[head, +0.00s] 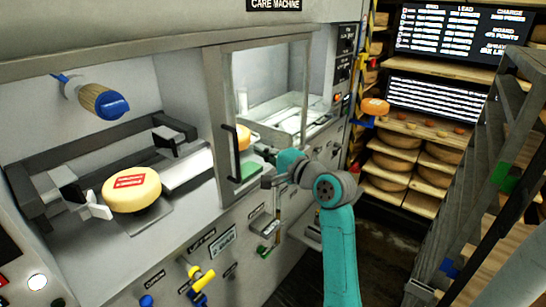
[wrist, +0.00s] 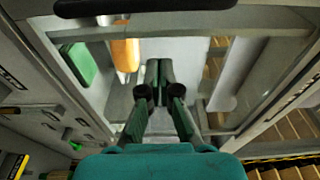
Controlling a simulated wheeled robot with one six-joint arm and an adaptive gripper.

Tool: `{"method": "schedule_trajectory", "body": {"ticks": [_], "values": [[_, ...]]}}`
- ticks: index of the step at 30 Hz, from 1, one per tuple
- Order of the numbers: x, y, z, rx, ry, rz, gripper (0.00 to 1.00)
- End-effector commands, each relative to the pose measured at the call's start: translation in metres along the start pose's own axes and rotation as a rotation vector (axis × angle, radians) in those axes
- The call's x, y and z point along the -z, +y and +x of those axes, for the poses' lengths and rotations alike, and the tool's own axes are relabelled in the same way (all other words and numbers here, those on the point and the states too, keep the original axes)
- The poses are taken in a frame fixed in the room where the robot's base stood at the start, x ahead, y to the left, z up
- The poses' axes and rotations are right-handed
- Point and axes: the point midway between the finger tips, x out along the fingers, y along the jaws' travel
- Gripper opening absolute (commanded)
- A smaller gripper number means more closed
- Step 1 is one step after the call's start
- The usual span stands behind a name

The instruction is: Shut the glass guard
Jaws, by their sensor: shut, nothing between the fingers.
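The glass guard (head: 273,85) is a clear pane in a grey frame on the front of the care machine. It stands over the right-hand bay, and the left-hand bay is uncovered. Its dark upright handle (head: 236,152) is on the frame's left side; a black bar, seemingly this handle, crosses the top of the wrist view (wrist: 150,6). My gripper (wrist: 158,75) is shut and empty, in front of the pane in the wrist view. In the head view it is to the right of the handle, low by the frame, and its fingertips are hard to make out.
A yellow cheese wheel with a red label (head: 131,190) sits in the open bay, below a blue-tipped brush (head: 100,100). Coloured knobs (head: 200,278) stick out of the front panel. Cheese shelves (head: 400,180) stand at the back right, and a grey rack (head: 490,180) is at the right.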

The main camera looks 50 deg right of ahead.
Motion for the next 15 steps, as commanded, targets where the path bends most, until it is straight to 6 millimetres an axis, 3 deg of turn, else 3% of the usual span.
{"method": "schedule_trajectory", "body": {"ticks": [7,15], "values": [[-0.001,0.000,0.038,0.000,-0.002,-0.001,0.00],[-0.031,0.000,0.024,0.000,-0.001,-0.001,0.00]]}}
